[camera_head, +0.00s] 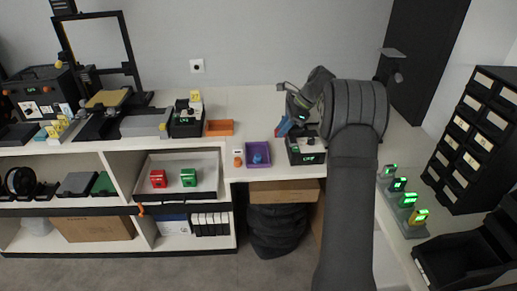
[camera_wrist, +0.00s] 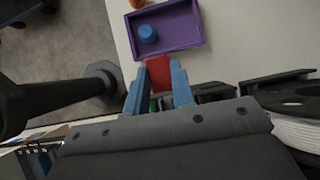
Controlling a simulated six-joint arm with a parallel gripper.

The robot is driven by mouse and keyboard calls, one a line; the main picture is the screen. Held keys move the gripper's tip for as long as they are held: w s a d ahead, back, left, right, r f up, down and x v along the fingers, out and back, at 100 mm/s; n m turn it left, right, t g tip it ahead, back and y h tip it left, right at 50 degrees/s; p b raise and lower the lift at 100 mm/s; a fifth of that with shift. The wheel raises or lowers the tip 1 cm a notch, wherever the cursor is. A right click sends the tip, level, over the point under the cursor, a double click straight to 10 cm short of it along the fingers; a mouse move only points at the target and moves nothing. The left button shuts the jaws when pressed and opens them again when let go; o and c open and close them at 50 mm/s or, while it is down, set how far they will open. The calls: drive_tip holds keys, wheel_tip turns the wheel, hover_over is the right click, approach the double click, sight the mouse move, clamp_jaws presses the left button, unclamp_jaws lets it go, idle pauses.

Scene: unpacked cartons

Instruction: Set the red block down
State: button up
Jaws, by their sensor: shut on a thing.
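My gripper (camera_wrist: 158,80) has blue fingers and is shut on a red block (camera_wrist: 158,72) in the wrist view. The block sits between the fingertips, close to the near edge of a purple tray (camera_wrist: 185,43) as seen there. In the head view my gripper (camera_head: 284,126) is above the counter, beside the purple tray (camera_head: 268,147) and near a black device with a green display (camera_head: 306,157). A blue round object (camera_wrist: 148,33) lies in the tray. The block's underside is hidden, so I cannot tell whether it touches anything.
A small orange object (camera_head: 238,161) stands left of the purple tray. An orange tray (camera_head: 219,128) lies farther left, by another black device (camera_head: 186,128). Red (camera_head: 158,179) and green (camera_head: 188,178) cases sit in an open shelf bin. Several green-lit devices (camera_head: 398,184) line the right counter.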

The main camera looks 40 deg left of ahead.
hover_over(254, 151)
drive_tip(key=w+d, duration=0.1)
drive_tip(key=w, duration=0.1)
drive_tip(key=f, duration=0.5)
drive_tip(key=shift+s+d+f, duration=0.15)
drive_tip(key=shift+s+d, duration=0.05)
drive_tip(key=shift+s, duration=0.05)
drive_tip(key=shift+f, duration=2)
drive_tip(key=o, duration=0.6)
drive_tip(key=shift+f, duration=0.15)
drive_tip(key=shift+o, duration=0.3)
drive_tip(key=v, duration=1.2)
drive_tip(key=shift+r, duration=0.25)
drive_tip(key=shift+f, duration=0.1)
